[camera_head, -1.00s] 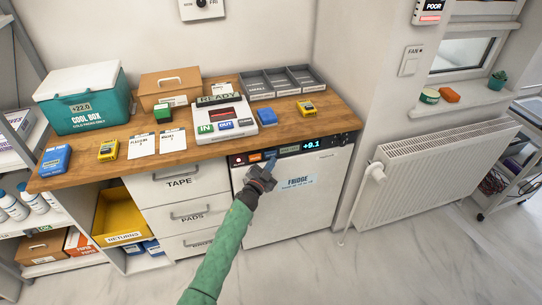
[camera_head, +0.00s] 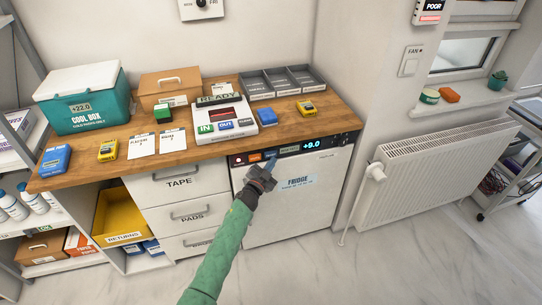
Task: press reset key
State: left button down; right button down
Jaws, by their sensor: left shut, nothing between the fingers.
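The fridge (camera_head: 316,214) stands under the right part of the counter. Its dark control strip (camera_head: 341,142) runs along the top with a +9.0 display (camera_head: 312,144), an orange key (camera_head: 255,157), a blue key beside it and a greenish label or key (camera_head: 289,149). Which key is the reset key is too small to read. My left gripper (camera_head: 270,166) is shut and empty, with its tip just at or below the strip near the blue key. I cannot tell whether it touches. My right gripper is not in view.
The wooden counter (camera_head: 240,150) holds a cool box (camera_head: 88,104), a brown box (camera_head: 160,88), a white device reading READY (camera_head: 222,119) and grey trays (camera_head: 284,82). Drawers (camera_head: 190,205) are left of the fridge; a radiator (camera_head: 437,180) stands right. The floor in front is clear.

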pick_arm(q)
jog(key=shift+w, duration=0.1)
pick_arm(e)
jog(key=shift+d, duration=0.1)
pick_arm(q)
jog(key=shift+w+a, duration=0.1)
jog(key=shift+w, duration=0.2)
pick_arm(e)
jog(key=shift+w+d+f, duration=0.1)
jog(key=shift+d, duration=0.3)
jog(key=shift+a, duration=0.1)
pick_arm(q)
jog(key=shift+w+a, duration=0.1)
jog(key=shift+w, duration=0.05)
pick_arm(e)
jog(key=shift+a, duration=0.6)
